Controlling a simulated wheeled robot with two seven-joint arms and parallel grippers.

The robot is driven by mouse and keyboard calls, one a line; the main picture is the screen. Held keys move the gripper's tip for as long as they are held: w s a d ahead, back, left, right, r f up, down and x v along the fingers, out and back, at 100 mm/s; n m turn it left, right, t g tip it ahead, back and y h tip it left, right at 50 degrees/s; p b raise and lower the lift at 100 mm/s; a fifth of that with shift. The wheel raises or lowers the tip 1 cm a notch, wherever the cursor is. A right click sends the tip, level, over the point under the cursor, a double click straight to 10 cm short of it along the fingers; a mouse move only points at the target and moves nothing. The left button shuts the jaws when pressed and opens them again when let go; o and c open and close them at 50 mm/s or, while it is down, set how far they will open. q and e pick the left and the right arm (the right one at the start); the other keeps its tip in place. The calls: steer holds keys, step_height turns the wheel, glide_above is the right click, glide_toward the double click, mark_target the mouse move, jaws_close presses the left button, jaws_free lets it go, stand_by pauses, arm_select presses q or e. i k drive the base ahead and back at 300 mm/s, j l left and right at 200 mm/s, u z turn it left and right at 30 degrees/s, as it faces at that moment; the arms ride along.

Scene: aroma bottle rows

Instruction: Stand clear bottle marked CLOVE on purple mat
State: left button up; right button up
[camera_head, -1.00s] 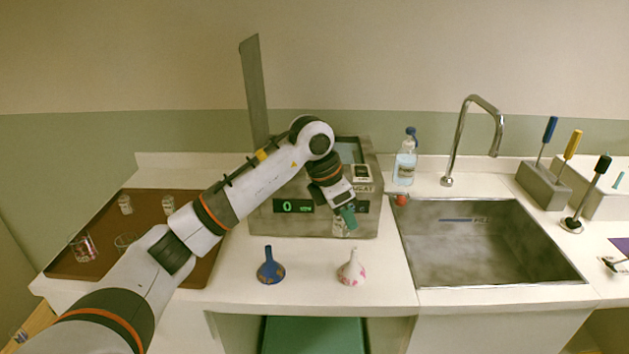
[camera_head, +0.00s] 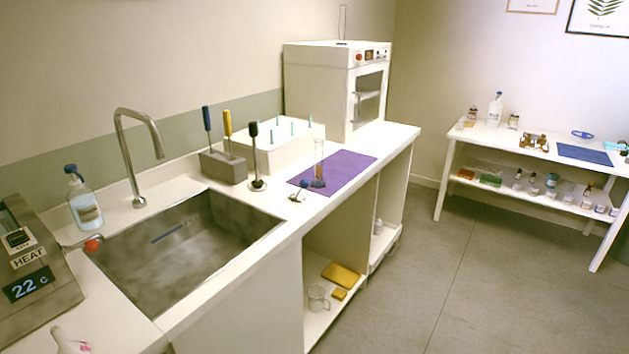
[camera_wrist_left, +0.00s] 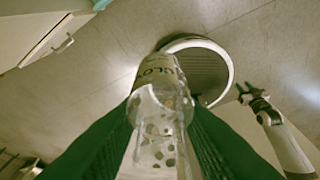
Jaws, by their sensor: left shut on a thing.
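The purple mat (camera_head: 345,167) lies on the counter right of the sink in the head view, with much of its surface bare. In the left wrist view my left gripper (camera_wrist_left: 163,125) is shut on a clear bottle (camera_wrist_left: 162,100), its green fingers on either side of it. The bottle's label is partly readable and begins with letters like CLO. The bottle hangs above the floor, and its lower end is hard to make out. My left arm and the bottle are out of the head view. My right arm's gripper (camera_wrist_left: 252,97) shows small in the wrist view.
A clear cylinder (camera_head: 319,160) with a dark base stands at the mat's left part. A small metal item (camera_head: 299,192) lies by its near left corner. A screwdriver block (camera_head: 223,167), a white rack (camera_head: 275,146) and a white oven (camera_head: 335,90) stand around it.

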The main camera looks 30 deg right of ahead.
mark_target(343, 164)
steer(key=i+l, duration=0.15)
steer(key=l, duration=0.2)
steer(key=i+l, duration=0.15)
steer(key=l, duration=0.25)
steer(key=i+l, duration=0.15)
steer(key=l, duration=0.2)
steer(key=i+l, duration=0.15)
steer(key=l, duration=0.2)
steer(key=i+l+z, duration=0.1)
steer(key=l, duration=0.3)
steer(key=i+l, duration=0.2)
steer(key=l, duration=0.15)
